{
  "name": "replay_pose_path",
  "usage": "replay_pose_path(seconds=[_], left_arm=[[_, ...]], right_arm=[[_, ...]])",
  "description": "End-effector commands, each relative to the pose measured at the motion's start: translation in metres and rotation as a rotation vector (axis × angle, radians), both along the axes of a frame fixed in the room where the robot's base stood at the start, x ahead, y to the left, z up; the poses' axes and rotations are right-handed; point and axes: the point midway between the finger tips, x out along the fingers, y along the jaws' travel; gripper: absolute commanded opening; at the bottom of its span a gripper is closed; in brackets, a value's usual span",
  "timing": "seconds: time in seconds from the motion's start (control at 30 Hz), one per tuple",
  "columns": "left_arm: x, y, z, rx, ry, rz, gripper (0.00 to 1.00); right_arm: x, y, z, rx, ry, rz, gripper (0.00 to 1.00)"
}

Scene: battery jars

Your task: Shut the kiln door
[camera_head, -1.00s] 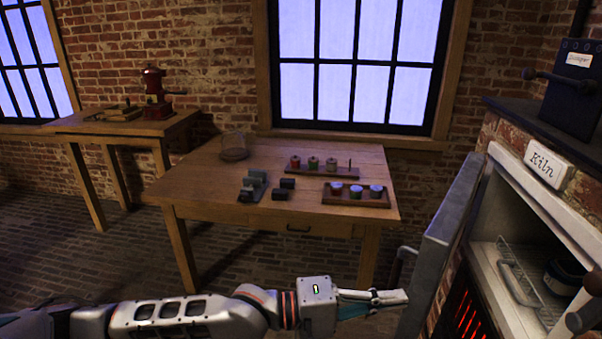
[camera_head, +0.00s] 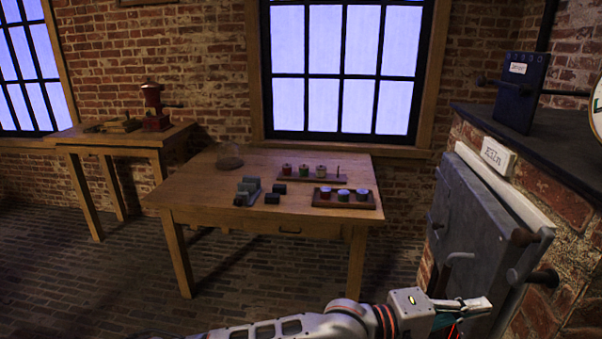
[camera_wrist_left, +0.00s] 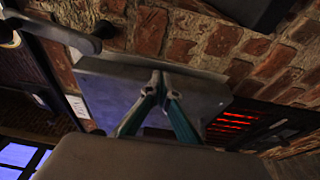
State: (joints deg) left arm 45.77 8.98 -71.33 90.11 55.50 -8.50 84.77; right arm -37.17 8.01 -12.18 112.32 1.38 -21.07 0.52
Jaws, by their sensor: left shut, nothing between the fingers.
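The kiln door (camera_head: 475,230) is a grey metal panel. My left gripper (camera_head: 486,304) is shut and empty, low in front of the door. In the left wrist view its fingertips (camera_wrist_left: 160,82) overlap the grey door panel (camera_wrist_left: 110,95); contact is unclear. My right gripper is not in view.
The brick kiln (camera_head: 560,170) carries a "Kiln" label (camera_head: 498,156) and a dark box (camera_head: 522,92) on top. Red glowing bars (camera_wrist_left: 232,122) show beside the door in the left wrist view. A wooden table (camera_head: 225,200) with jars and blocks stands left, with floor between.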

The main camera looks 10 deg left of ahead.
Motion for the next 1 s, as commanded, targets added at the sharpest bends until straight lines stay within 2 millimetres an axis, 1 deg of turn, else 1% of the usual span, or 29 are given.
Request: replay_pose_path(seconds=[0.03,0.1,0.3,0.47,1.0], left_arm=[[0.0,-0.009,0.001,-0.001,0.0,-0.004,0.0],[0.0,-0.017,0.001,-0.001,-0.001,-0.006,0.0],[0.001,-0.033,0.0,0.001,0.0,-0.011,0.0],[0.001,-0.036,0.0,0.0,0.0,-0.012,0.0],[0.001,-0.036,0.0,0.0,0.0,-0.012,0.0]], right_arm=[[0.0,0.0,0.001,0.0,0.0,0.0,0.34],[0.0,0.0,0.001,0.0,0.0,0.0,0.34],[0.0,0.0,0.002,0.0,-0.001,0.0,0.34],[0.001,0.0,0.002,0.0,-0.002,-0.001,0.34],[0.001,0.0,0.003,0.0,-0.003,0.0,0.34]])
